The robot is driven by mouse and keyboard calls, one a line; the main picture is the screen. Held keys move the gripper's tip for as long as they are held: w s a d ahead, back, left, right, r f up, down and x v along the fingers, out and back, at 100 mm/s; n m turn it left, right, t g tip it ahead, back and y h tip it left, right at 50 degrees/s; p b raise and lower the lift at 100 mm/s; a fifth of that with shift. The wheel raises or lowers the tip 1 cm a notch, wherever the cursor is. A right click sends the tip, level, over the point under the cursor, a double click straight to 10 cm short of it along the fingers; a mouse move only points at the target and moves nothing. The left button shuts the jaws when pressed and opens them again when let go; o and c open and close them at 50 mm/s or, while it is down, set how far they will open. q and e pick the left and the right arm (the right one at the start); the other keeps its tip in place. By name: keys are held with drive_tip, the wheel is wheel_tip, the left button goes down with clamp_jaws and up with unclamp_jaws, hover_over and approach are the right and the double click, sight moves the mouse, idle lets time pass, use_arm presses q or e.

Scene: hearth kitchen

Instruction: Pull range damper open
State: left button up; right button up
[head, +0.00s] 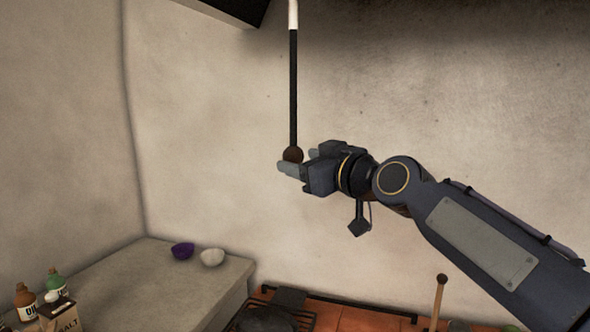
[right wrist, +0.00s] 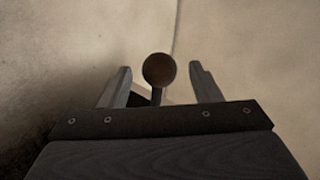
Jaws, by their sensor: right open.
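The damper pull is a thin vertical rod (head: 293,90), white at the top and black below, hanging down from the dark hood. A round brown knob (head: 293,154) is at its lower end. My right gripper (head: 297,161) is at the knob, with its fingers pointing left. In the right wrist view the knob (right wrist: 159,70) shows between the two spread fingers, with clear space on both sides. The gripper is open and not closed on it. My left gripper is not in view.
The dark hood (head: 232,8) is at the top. A black grate (head: 268,318) lies on the orange-tiled range. A wooden handle (head: 438,295) stands at lower right.

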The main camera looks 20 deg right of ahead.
drive_tip(key=b+v, duration=0.1)
drive_tip(key=v, duration=0.3)
drive_tip(key=shift+f+b, duration=0.15)
drive_tip(key=shift+b, duration=0.2)
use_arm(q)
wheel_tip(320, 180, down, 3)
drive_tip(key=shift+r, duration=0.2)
use_arm(e)
drive_tip(key=shift+s, duration=0.2)
use_arm(q)
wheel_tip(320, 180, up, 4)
drive_tip(key=p, duration=0.4)
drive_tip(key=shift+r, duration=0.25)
use_arm(e)
drive_tip(key=s+f+m+g+h, duration=0.1)
drive_tip(key=s+f+m+g, duration=0.1)
drive_tip(key=s+f, duration=0.7)
drive_tip(key=s+d+f+m+g+h, duration=0.1)
drive_tip(key=s+f+m+g, duration=0.2)
drive_tip(key=s+f, duration=0.6)
drive_tip(key=s+f+m+g+h, duration=0.1)
drive_tip(key=s+f+m+g, duration=0.2)
drive_tip(key=f, duration=1.6)
drive_tip(key=s+g, duration=0.3)
drive_tip(key=s, duration=0.3)
drive_tip(key=shift+s+f, duration=0.15)
drive_tip(key=shift+s, duration=0.2)
